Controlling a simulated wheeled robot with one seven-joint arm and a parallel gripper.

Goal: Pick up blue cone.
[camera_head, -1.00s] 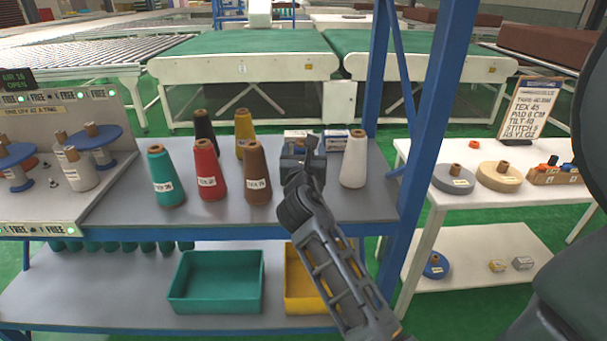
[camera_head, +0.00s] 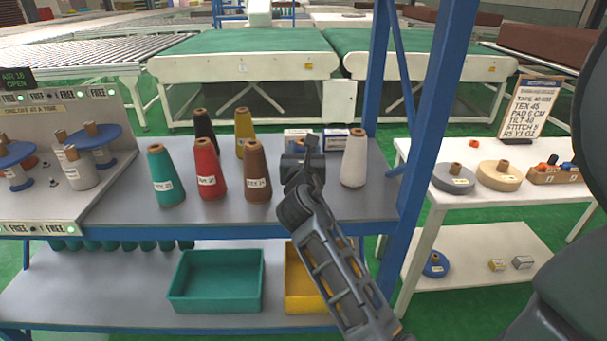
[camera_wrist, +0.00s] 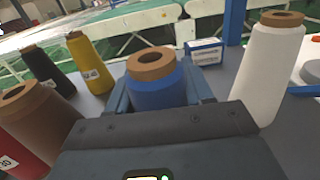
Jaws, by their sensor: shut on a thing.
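The blue cone (camera_wrist: 158,88) with a brown core top stands between the jaws of my gripper (camera_wrist: 163,97) in the wrist view. My gripper (camera_head: 301,165) is shut on it.
A brown cone (camera_head: 258,172) is close on the left and a white cone (camera_head: 354,160) on the right. Red (camera_head: 208,170), teal (camera_head: 164,178), yellow (camera_head: 243,130) and black (camera_head: 204,128) cones stand further left. Small boxes (camera_head: 335,139) are behind. A blue post (camera_head: 425,150) rises at right.

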